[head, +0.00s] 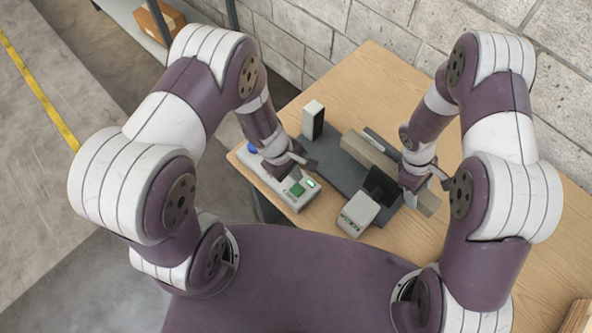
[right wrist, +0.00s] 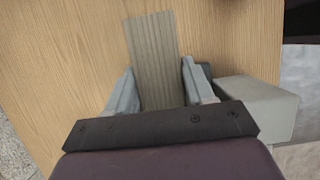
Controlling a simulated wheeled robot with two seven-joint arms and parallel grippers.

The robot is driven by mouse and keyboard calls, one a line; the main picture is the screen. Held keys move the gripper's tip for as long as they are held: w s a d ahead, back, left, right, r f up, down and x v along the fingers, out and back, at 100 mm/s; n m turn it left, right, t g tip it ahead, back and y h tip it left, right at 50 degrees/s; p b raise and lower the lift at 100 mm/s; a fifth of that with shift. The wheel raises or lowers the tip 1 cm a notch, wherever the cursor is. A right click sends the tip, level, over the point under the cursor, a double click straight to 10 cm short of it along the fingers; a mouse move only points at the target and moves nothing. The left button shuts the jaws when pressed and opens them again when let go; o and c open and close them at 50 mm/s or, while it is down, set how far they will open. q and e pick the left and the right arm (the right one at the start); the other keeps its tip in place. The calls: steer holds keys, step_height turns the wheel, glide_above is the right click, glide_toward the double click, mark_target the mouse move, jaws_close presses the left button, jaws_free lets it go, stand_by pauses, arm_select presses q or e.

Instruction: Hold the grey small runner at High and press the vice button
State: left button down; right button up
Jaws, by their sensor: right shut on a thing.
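The grey small runner (right wrist: 153,55) is a grey-beige grained bar between the two fingers of my right gripper (right wrist: 160,92) in the right wrist view. My right gripper (head: 424,182) is shut on it. In the head view a beige bar end (head: 431,204) sticks out below this gripper. My left gripper (head: 294,160) is just above a pale button box (head: 284,196) at the table's left edge. The box has a green button (head: 298,189), a lit green lamp (head: 311,183) and a blue part (head: 252,149). I cannot tell whether the left fingers touch the box.
A dark grey base plate (head: 338,167) lies between my grippers, with a black upright part (head: 381,186). A white-and-black block (head: 313,120) stands at its far left. A pale unit with a green display (head: 356,214) sits in front. The table (head: 490,245) is clear to the right.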

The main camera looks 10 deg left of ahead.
arm_select(q)
steer(key=shift+f, duration=0.1)
arm_select(e)
steer(key=shift+s+f, duration=0.25)
steer(key=shift+s, duration=0.15)
arm_select(q)
steer(key=shift+a, duration=0.1)
arm_select(e)
steer(key=o, duration=1.3)
steer(key=shift+a, duration=0.1)
arm_select(q)
steer(key=shift+s+a, duration=0.15)
arm_select(e)
steer(key=shift+a+r, duration=0.1)
steer(key=shift+r, duration=0.1)
steer(key=shift+w, duration=0.1)
steer(key=shift+w+r, duration=0.15)
steer(key=shift+w, duration=0.05)
